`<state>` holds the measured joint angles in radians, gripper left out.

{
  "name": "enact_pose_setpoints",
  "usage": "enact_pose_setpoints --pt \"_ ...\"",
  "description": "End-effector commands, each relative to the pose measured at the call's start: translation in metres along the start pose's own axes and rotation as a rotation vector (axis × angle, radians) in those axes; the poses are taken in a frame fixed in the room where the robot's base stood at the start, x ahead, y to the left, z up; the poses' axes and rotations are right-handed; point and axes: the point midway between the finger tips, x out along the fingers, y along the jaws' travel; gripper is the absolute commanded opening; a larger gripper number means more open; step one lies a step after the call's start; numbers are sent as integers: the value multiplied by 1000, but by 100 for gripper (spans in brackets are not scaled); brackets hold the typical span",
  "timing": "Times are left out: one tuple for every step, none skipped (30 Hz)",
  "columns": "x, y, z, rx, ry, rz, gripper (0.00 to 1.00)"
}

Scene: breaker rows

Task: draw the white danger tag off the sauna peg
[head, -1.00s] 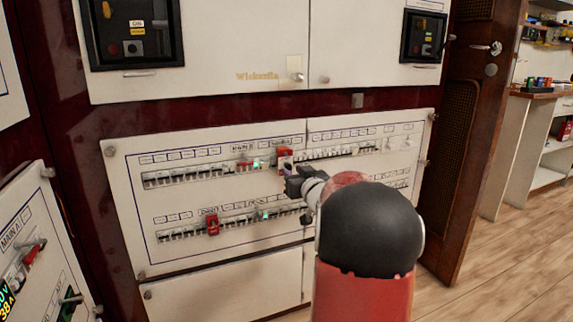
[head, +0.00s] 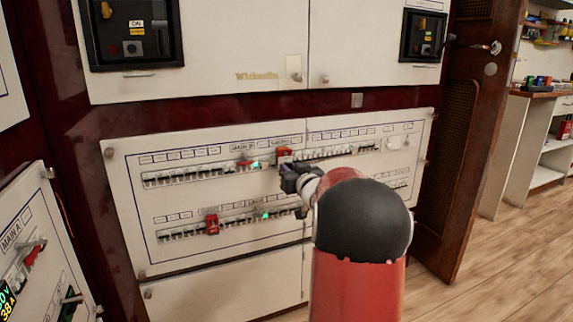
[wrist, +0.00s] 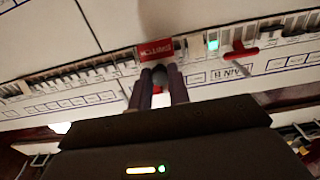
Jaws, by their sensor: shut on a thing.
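The white danger tag (head: 284,152) hangs on the upper breaker row of the middle panel, right of the green light. Only its red lettered header shows clearly, also in the wrist view (wrist: 156,50); its lower part is hidden by my gripper. My gripper (head: 287,176) reaches in from the right, and its fingers (wrist: 159,78) are closed on the tag's lower part, just at the header. A shaded grey piece shows between the fingertips. The peg behind the tag is hidden, and its label is too small to read.
A red main handle (wrist: 240,52) and a lit green lamp (wrist: 212,44) sit close beside the tag. A red tag or lock (head: 212,224) hangs on the lower row. A brown door (head: 450,170) stands open at the right, with clear wooden floor beyond.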

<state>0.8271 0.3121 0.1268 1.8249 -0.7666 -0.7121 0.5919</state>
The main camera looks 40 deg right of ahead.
Motion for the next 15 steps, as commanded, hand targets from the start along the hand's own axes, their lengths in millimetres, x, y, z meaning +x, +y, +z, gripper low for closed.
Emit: enact_pose_setpoints --pt "0 0 0 0 0 0 0" --pt "0 0 -1 0 0 0 0" --pt "0 0 -1 0 0 0 0" --pt "0 0 -2 0 0 0 0" --pt "0 0 -2 0 0 0 0" --pt "0 0 -2 0 0 0 0" --pt "0 0 -3 0 0 0 0" --pt "0 0 -3 0 0 0 0" --pt "0 0 -4 0 0 0 0" --pt "0 0 -4 0 0 0 0" --pt "0 0 -4 0 0 0 0" --pt "-1 0 -3 0 0 0 0" --pt "-1 0 -3 0 0 0 0" --pt "-2 0 -3 0 0 0 0" --pt "-4 0 -3 0 0 0 0"
